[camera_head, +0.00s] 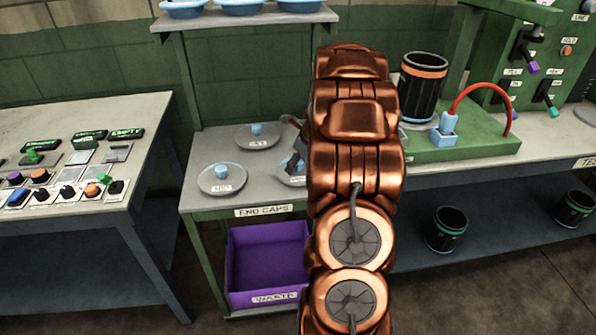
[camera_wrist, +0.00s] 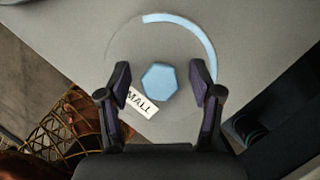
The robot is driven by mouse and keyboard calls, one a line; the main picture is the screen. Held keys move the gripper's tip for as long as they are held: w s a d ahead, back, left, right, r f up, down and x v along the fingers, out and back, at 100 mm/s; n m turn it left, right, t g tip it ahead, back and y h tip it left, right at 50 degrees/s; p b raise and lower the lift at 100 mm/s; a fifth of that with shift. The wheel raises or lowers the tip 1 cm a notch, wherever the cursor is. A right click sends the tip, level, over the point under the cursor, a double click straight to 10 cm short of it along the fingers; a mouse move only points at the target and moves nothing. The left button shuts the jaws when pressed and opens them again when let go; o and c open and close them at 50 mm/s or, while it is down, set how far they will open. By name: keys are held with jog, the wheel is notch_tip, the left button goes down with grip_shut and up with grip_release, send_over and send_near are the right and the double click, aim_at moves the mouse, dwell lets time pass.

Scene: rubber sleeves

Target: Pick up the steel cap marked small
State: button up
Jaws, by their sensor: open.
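The steel cap marked small is a grey disc (camera_wrist: 178,42) with a light blue hexagonal knob (camera_wrist: 159,80) and a blue arc along its rim. Its label, partly covered by a finger, reads "MALL" in the wrist view. My gripper (camera_wrist: 160,88) is open above it, with the knob between the two fingers and a gap on each side. In the head view the cap (camera_head: 291,173) is mostly hidden behind my copper arm. Two other caps with blue knobs show there, a front left one (camera_head: 222,179) and a back one (camera_head: 257,136).
The caps lie on a grey table labelled END CAPS (camera_head: 262,211). A purple waste bin (camera_head: 268,260) is below it. A black cylinder with an orange band (camera_head: 423,88) and a red hose (camera_head: 489,92) stand at the right. A control desk (camera_head: 75,150) is at the left.

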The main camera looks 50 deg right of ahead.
jog(key=shift+c, duration=0.2)
grip_shut()
jog(key=shift+r, duration=0.1)
dwell(0.4)
